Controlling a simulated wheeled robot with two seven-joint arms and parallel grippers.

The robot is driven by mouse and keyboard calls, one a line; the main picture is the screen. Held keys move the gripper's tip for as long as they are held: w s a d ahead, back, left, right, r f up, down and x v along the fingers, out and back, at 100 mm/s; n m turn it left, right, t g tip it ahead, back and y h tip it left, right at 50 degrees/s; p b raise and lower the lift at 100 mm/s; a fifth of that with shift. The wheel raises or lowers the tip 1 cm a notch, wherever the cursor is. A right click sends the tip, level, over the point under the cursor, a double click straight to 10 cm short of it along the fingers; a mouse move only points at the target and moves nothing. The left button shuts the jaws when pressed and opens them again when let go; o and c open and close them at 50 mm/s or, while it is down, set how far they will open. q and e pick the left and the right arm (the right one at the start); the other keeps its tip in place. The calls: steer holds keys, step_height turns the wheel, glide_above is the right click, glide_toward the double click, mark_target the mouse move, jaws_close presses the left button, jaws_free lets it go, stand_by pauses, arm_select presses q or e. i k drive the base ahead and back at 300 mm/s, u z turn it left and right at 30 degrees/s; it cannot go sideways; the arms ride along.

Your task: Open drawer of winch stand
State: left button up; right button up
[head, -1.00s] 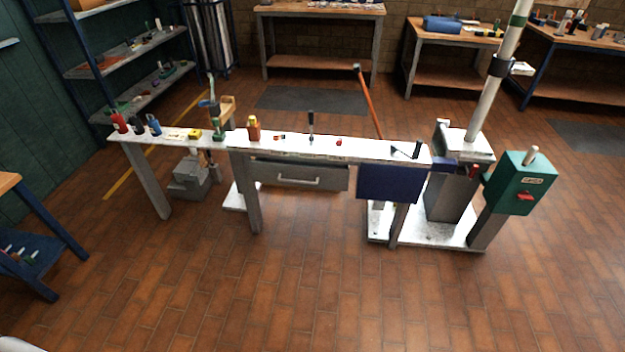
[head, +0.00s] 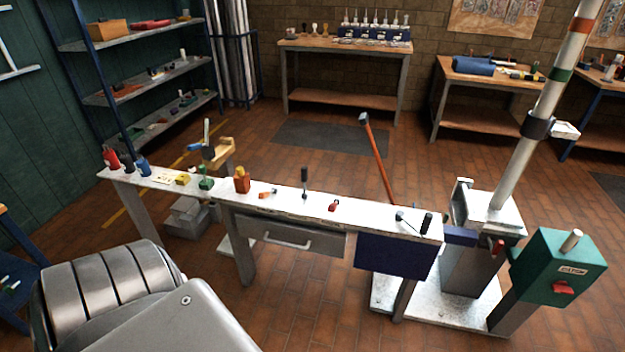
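The winch stand is a long narrow bench with a white top (head: 345,210) across the middle of the head view. Its grey drawer (head: 325,241) hangs under the top and looks closed. A light bar handle (head: 287,241) is on the drawer's front. A dark blue panel (head: 392,256) hangs to the right of the drawer. A grey part of my own arm fills the lower left, in front of the bench's left part. Neither gripper shows in the view.
Small bottles and tools, such as an orange bottle (head: 242,180), stand on the bench top. At right are a pole (head: 545,110) on a grey pedestal and a green box (head: 558,262) with a red switch. The brick floor before the drawer is clear.

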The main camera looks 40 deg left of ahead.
mark_target(318, 240)
steer(key=u, duration=0.35)
steer(key=i, duration=0.95)
steer(key=u, duration=0.6)
